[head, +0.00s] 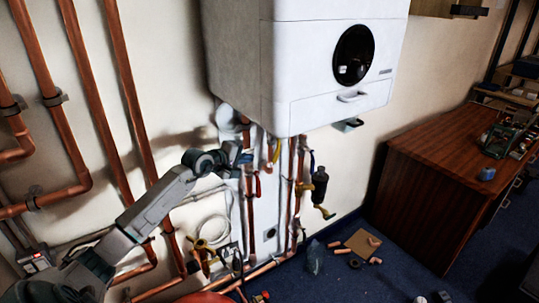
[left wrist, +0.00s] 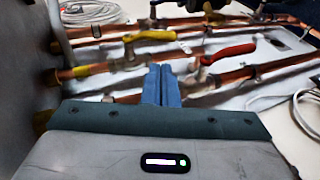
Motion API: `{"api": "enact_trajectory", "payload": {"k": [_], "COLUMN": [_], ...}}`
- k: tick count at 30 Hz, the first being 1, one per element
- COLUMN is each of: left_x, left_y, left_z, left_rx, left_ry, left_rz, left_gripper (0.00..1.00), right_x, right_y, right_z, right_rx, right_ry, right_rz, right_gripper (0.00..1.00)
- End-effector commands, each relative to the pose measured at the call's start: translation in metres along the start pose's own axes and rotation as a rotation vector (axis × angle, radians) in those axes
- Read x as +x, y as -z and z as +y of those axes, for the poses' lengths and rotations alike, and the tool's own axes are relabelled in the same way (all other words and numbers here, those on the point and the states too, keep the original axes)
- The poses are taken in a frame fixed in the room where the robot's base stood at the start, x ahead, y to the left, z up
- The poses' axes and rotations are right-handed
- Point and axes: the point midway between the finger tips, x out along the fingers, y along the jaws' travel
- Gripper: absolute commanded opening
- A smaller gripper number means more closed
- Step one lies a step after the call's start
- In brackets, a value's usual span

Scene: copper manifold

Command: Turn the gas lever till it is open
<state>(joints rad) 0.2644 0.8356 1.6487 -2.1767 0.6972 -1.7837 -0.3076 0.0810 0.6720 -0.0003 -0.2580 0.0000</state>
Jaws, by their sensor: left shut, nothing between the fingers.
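The yellow lever (head: 276,151) sits on a copper pipe under the white boiler in the head view. In the left wrist view the yellow lever (left wrist: 150,36) stands on a brass valve, its handle reaching to the right; its exact angle to the pipe is hard to tell. My left gripper (head: 246,158) is left of the lever in the head view. In the left wrist view my left gripper (left wrist: 162,70) has its blue fingers pressed together, with nothing between them. The fingertips lie just below the yellow handle in that picture and look apart from it. My right gripper is not visible.
A red lever (left wrist: 228,53) is on a neighbouring pipe, right of my fingertips. The boiler (head: 330,65) hangs above. Copper pipes (head: 90,100) run along the wall at left. A dark filter (head: 320,183) hangs to the right. A wooden cabinet (head: 430,165) stands further right.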

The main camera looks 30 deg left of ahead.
Motion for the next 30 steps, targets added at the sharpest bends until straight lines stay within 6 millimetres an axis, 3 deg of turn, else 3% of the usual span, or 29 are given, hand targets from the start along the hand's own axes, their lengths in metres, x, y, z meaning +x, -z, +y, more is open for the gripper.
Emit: {"api": "enact_trajectory", "payload": {"k": [18, 30], "left_x": [0.103, 0.12], "left_y": [-0.002, -0.001], "left_z": [0.003, 0.001], "left_rx": [-0.006, -0.003], "left_ry": [0.0, -0.001], "left_rz": [-0.003, -0.002], "left_gripper": [0.0, 0.0], "right_x": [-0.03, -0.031], "right_y": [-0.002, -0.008], "right_z": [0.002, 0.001], "right_rx": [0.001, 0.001], "right_ry": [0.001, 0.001], "right_rz": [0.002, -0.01], "right_gripper": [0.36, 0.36]}}
